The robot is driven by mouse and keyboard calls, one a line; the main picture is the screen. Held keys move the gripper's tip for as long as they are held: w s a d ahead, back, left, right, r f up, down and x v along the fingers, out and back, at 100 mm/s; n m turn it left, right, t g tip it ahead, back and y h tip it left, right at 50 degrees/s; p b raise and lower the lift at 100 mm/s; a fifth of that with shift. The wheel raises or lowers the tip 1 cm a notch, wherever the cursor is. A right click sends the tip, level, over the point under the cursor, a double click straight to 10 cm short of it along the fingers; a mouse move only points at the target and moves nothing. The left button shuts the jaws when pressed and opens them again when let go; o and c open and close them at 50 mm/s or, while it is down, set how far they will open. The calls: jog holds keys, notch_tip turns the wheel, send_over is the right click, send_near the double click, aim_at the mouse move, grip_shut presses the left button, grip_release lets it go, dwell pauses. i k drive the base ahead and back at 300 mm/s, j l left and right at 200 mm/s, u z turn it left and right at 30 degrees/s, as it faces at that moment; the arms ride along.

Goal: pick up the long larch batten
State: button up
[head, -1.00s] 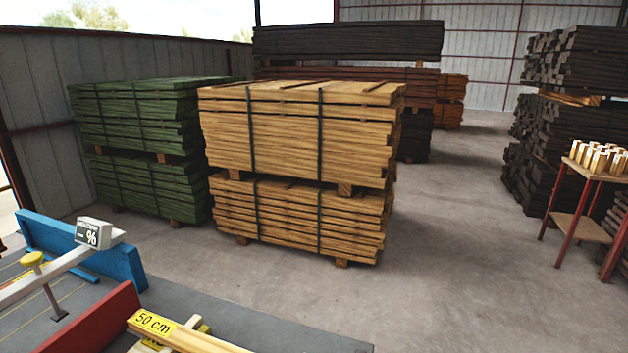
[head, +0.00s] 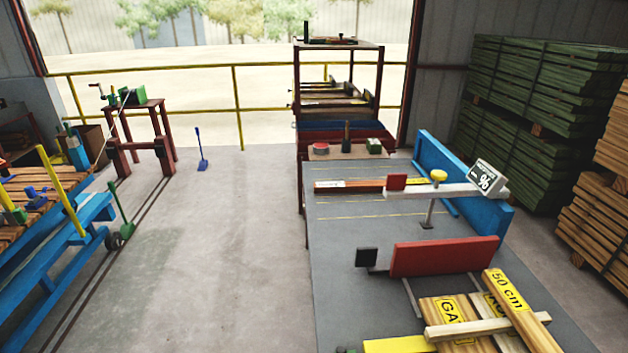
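I cannot tell which piece is the long larch batten. A reddish-brown batten (head: 352,186) with a pale label lies across the far part of the grey bench (head: 345,260). A pale timber piece (head: 518,312) marked "50 cm" lies slantwise at the bench's near right. Beside it a pale stick (head: 470,328) lies across boards (head: 455,340) with yellow labels, partly cut off by the frame edge. My gripper is not in view.
A red block (head: 443,257) and a blue fence (head: 470,190) stand on the bench. A white arm (head: 445,191) with a % display spans it. A rack (head: 340,95) stands behind. A blue trolley (head: 60,250) is at left.

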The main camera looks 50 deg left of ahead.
aim_at(358, 186)
jog(key=u, duration=2.2)
jog(key=i+j+z, duration=0.15)
jog(key=j, duration=0.2)
jog(key=j+z, duration=0.1)
jog(key=j, duration=0.2)
jog(key=i+j+z, duration=0.15)
jog(key=j, duration=0.2)
jog(key=i+j, duration=0.2)
jog(key=i, duration=0.15)
jog(key=i+j+z, duration=0.1)
jog(key=i+j, duration=0.15)
jog(key=i, duration=0.15)
jog(key=i+u, duration=0.15)
jog(key=i, duration=1.55)
jog(key=i+z, duration=0.15)
jog(key=i, duration=0.4)
jog(key=i+j+z, duration=0.15)
jog(key=i, duration=0.35)
jog(key=i+j+z, duration=0.15)
jog(key=i, duration=0.35)
jog(key=i+z, duration=0.8)
jog(key=z, duration=0.2)
jog(key=i+j+z, duration=0.3)
jog(key=z, duration=0.2)
jog(key=i+j, duration=0.05)
